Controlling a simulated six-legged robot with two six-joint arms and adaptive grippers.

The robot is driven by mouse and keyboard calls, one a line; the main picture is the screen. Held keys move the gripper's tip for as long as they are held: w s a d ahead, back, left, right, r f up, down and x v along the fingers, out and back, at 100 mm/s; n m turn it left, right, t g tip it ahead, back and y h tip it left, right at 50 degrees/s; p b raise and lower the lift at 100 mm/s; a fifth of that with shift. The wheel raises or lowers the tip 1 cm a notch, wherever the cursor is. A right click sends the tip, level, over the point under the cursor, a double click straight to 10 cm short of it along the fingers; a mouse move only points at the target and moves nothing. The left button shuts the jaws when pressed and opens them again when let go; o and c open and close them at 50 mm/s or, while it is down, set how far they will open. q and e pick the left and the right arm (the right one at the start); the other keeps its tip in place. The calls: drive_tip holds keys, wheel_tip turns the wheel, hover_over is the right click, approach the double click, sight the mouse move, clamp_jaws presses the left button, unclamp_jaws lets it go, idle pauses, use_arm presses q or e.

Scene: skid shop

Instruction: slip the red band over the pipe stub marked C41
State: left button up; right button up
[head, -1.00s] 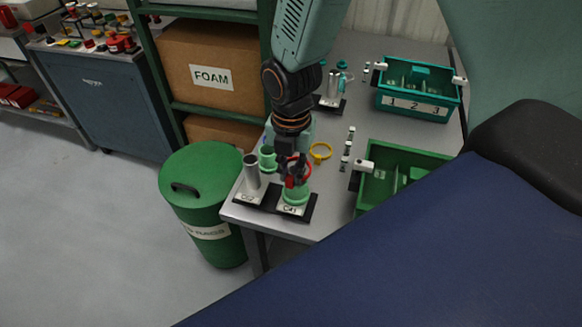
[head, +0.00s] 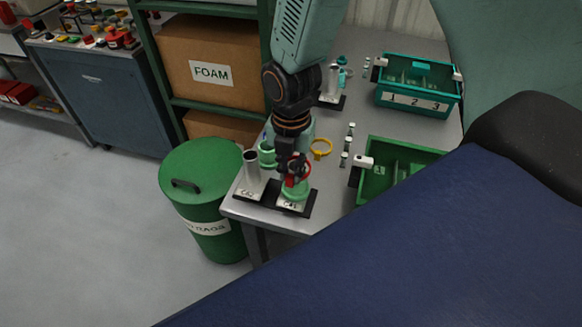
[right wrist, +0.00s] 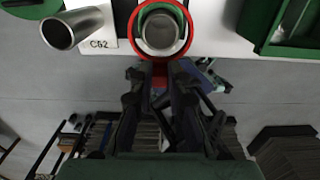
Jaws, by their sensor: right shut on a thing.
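My right gripper (head: 291,178) points down at the front corner of the grey table and is shut on the tab of the red band (head: 303,164). In the right wrist view, the red band (right wrist: 187,37) rings the mouth of a pipe stub (right wrist: 160,30), with green showing between them. The band looks close to level with the stub's top; I cannot tell whether it is around it or just above. A green band (head: 295,190) sits low on this stub, over the label C41 (head: 290,204). My left gripper is not in view.
A green band (head: 267,154) and a yellow ring (head: 321,149) are behind. A green bin (head: 410,153) stands right. A green drum (head: 205,165) is beside the table.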

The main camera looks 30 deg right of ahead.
drive_tip(key=shift+f, duration=0.5)
idle(0.4)
drive_tip(key=shift+f+p, duration=0.1)
drive_tip(key=shift+p, duration=0.4)
drive_tip(key=shift+p, duration=0.8)
idle(0.9)
drive_tip(key=shift+f+p, duration=0.7)
drive_tip(key=shift+p, duration=0.15)
idle(1.6)
drive_tip(key=shift+f, duration=1.55)
idle(0.9)
